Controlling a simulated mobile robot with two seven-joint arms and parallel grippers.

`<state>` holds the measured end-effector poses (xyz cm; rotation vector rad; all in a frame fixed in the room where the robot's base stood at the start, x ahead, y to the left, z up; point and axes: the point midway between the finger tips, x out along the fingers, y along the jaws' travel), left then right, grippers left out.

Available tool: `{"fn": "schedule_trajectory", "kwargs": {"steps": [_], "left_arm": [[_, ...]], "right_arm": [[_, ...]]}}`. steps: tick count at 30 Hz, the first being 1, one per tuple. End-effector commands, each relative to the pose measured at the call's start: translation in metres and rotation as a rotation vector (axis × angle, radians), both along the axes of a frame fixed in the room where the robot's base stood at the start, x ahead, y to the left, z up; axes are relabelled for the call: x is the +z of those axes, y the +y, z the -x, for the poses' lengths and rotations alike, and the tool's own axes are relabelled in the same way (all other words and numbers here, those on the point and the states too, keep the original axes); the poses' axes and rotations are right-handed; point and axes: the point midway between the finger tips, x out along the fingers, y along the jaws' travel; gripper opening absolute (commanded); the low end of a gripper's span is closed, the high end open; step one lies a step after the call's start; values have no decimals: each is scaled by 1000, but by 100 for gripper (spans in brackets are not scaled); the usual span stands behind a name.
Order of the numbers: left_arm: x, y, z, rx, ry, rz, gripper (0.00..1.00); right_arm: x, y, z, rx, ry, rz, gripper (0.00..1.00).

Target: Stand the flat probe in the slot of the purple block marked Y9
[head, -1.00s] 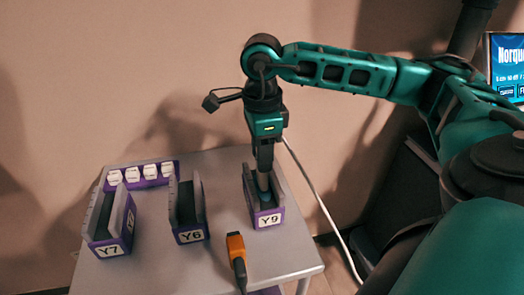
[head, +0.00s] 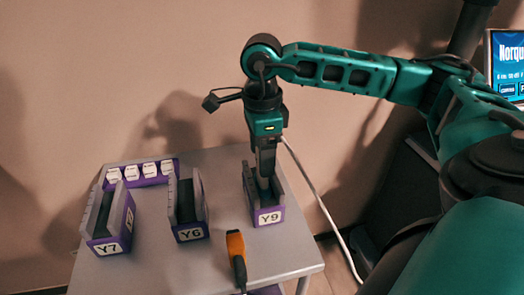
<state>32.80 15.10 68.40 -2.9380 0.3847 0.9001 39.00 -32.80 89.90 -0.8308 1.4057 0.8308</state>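The purple block marked Y9 (head: 270,216) stands at the right of the small table, its slot between two grey side walls. My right gripper (head: 264,183) points straight down into that slot, with its fingertips between the walls. The fingers look close together, but whether they grip anything is not clear. I cannot make out the flat probe; any part of it in the slot is hidden by the fingers and walls. My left gripper is not in view.
Similar purple blocks Y6 (head: 192,233) and Y7 (head: 108,246) stand to the left. A purple rack with several white pieces (head: 142,172) lies behind them. An orange-and-black device (head: 237,258) is near the front edge. A white cable (head: 317,195) hangs behind Y9 to the right.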

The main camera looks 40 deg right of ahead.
Motion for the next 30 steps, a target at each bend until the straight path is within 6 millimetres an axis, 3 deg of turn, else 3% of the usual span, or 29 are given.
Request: {"fn": "schedule_trajectory", "kwargs": {"steps": [10,19,24,30], "left_arm": [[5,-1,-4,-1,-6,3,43],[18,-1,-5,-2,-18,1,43],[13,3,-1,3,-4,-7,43],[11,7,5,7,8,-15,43]], "right_arm": [[3,0,0,0,0,0,67],[66,1,-1,1,-5,-2,67],[101,0,-1,1,-3,-2,67],[124,0,0,0,-1,0,67]]}}
